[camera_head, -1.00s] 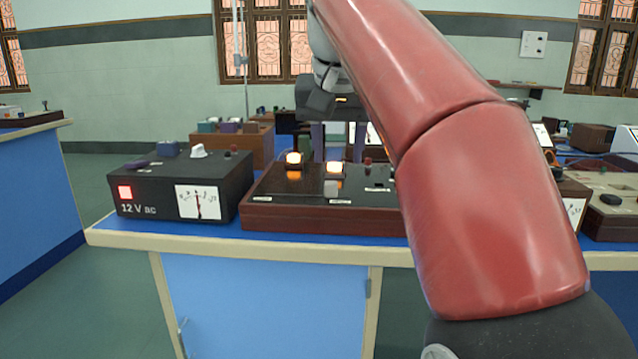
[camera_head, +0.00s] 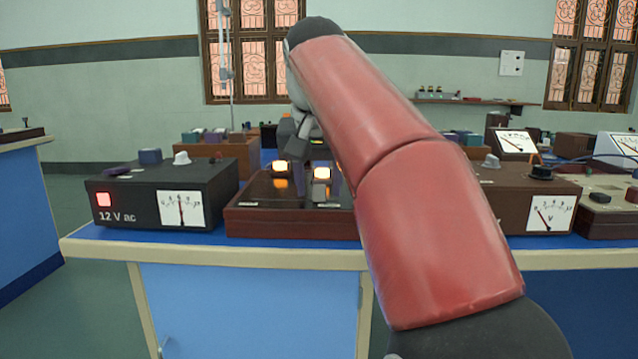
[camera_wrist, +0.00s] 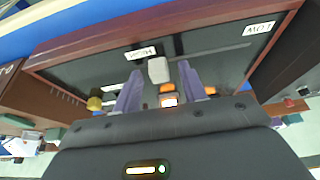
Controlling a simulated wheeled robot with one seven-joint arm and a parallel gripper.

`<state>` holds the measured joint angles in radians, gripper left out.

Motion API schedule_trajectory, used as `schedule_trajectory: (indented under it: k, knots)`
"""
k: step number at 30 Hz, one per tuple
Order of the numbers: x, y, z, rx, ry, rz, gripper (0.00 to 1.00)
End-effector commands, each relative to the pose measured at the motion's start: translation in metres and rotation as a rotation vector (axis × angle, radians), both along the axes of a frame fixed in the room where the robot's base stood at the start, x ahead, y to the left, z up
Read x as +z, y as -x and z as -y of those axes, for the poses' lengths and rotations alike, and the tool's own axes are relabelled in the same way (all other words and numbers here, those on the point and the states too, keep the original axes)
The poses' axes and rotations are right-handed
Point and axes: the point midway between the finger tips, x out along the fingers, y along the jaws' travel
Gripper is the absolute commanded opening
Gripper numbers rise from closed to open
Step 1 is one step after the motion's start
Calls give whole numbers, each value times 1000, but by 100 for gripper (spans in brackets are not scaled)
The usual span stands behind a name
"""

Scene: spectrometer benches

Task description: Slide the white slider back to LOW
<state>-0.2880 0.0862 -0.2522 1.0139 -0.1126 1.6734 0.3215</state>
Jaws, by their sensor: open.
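The white slider (camera_wrist: 158,70) is a small pale block on the dark panel in the wrist view, beside the HIGH label (camera_wrist: 140,53). A thin slot (camera_wrist: 210,48) runs from it toward the LOW label (camera_wrist: 258,28) at the right. My gripper (camera_wrist: 160,75) is open, its two purple fingers on either side of the slider with gaps showing. I cannot tell how deep the fingertips reach. My red arm hides the box's right part.
Two lit lamps (camera_head: 280,167) (camera_head: 322,173) stand on the panel near my gripper. A black 12 V ac supply (camera_head: 150,200) is to the left. A brown meter box (camera_head: 535,205) is to the right. Blue bench top shows along the front edge.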

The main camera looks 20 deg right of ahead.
Motion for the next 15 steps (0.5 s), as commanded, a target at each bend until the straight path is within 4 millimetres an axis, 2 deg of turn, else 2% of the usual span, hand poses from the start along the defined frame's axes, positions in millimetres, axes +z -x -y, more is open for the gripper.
schedule_trajectory:
  k: [2, 12, 15]
  knots:
    - [0, 0, 0, 0, 0, 0, 42]
    - [0, 0, 0, 0, 0, 0, 0]
    - [0, 0, 0, 0, 0, 0, 0]
